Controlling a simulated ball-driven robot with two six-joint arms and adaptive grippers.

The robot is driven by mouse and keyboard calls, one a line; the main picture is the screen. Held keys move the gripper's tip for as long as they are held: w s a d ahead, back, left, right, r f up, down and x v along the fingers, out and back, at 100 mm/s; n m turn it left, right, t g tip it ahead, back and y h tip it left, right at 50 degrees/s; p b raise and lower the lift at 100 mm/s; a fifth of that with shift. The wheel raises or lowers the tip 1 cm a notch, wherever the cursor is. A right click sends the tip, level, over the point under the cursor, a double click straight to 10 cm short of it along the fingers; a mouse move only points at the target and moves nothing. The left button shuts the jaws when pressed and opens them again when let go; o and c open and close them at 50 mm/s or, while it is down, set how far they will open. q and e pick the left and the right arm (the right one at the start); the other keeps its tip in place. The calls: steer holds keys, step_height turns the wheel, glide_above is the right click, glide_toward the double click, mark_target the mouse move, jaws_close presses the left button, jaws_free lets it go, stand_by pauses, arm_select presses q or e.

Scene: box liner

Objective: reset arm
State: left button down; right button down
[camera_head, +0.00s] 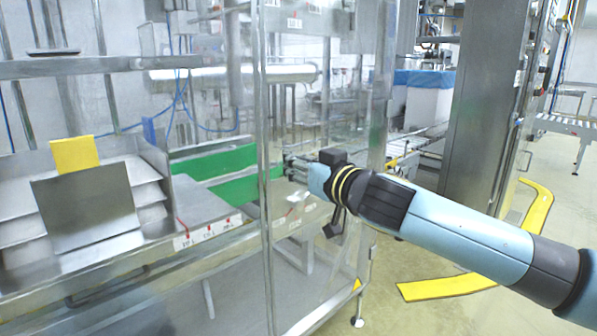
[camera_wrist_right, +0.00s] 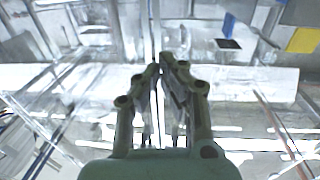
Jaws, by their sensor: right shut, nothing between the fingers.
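My right arm comes in from the right in the head view. Its gripper (camera_head: 288,164) points left, in front of the clear-walled machine frame. In the right wrist view, the right gripper (camera_wrist_right: 163,70) has its fingertips together at the top, with nothing held between them. My left gripper is in neither view.
A metal machine with a glass post (camera_head: 264,150) stands close by the right gripper. A green panel (camera_head: 225,172) and a tilted steel plate (camera_head: 88,208) are at left. Yellow floor guards (camera_head: 450,287) and a steel column (camera_head: 483,110) are at right.

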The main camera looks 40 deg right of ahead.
steer(key=s+d+f+m+g, duration=0.1)
steer(key=s+f+g, duration=0.3)
steer(key=f, duration=0.9)
steer(key=s+f+m+g+h, duration=0.15)
steer(key=s+f, duration=0.45)
steer(key=f, duration=0.7)
steer(key=s+d+f+m+g, duration=0.1)
steer(key=s+f+g, duration=0.3)
steer(key=f, duration=0.8)
steer(key=s+a+f+n+g, duration=0.1)
steer(key=s+a+f+g, duration=0.1)
steer(key=s+f, duration=0.5)
steer(key=s+a+f+n+g+y, duration=0.1)
steer(key=s+a+f, duration=0.4)
steer(key=s, duration=1.2)
steer(key=s+a+f+n+g+y, duration=0.1)
steer(key=s+a+f+n+g, duration=0.1)
steer(key=s+f, duration=0.8)
steer(key=s+a+g, duration=0.1)
steer(key=g, duration=0.1)
steer(key=shift+s+a+f+n+g+b, duration=0.15)
steer(key=shift+s+a+n+g+b, duration=0.15)
steer(key=shift+s+a+n+g, duration=0.1)
